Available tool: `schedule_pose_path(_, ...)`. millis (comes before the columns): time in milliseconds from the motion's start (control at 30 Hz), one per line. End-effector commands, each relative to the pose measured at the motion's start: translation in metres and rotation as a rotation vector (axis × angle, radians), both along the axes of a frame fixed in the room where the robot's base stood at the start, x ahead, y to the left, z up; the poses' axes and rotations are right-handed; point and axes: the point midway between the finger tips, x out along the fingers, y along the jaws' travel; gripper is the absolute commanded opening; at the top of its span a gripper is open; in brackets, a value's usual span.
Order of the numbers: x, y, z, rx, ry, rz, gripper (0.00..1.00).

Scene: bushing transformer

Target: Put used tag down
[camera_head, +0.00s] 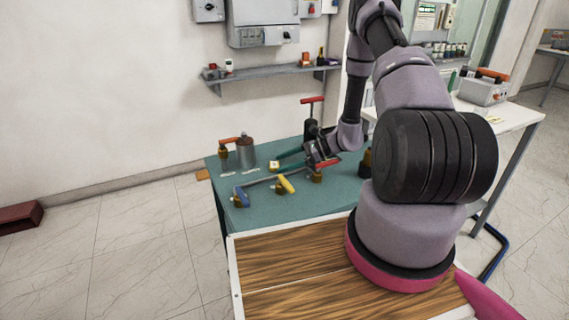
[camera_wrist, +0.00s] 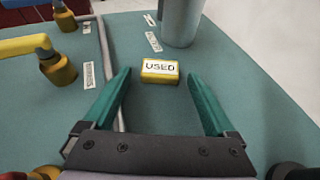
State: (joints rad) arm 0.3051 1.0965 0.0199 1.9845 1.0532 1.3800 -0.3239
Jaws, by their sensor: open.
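The used tag (camera_wrist: 160,71) is a small yellow block with a white face reading "USED". It sits on the teal table top (camera_wrist: 225,95) in the wrist view, just beyond and between the fingertips. My gripper (camera_wrist: 157,88) has two teal fingers spread apart and is open, with nothing held. In the head view the tag (camera_head: 274,165) shows as a small yellow and white spot near my gripper (camera_head: 290,163), low over the table. No contact between fingers and tag is visible.
A grey metal cylinder (camera_wrist: 181,20) stands just behind the tag. Yellow-based valves with blue (camera_head: 241,196) and yellow (camera_head: 286,185) handles stand nearer the front left. White labels lie on the table.

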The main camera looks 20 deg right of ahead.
Motion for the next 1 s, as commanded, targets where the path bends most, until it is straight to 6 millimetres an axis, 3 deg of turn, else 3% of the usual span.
schedule_pose_path(167, -0.002, -0.02, 0.01, 0.0, -0.002, -0.005, 0.91)
schedule_pose_path(600, -0.019, -0.097, 0.042, -0.001, -0.001, -0.001, 0.91)
schedule_pose_path(800, -0.022, -0.108, 0.047, 0.0, 0.0, 0.0, 0.91)
schedule_pose_path(1000, -0.021, -0.107, 0.059, -0.019, -0.018, 0.023, 0.91)
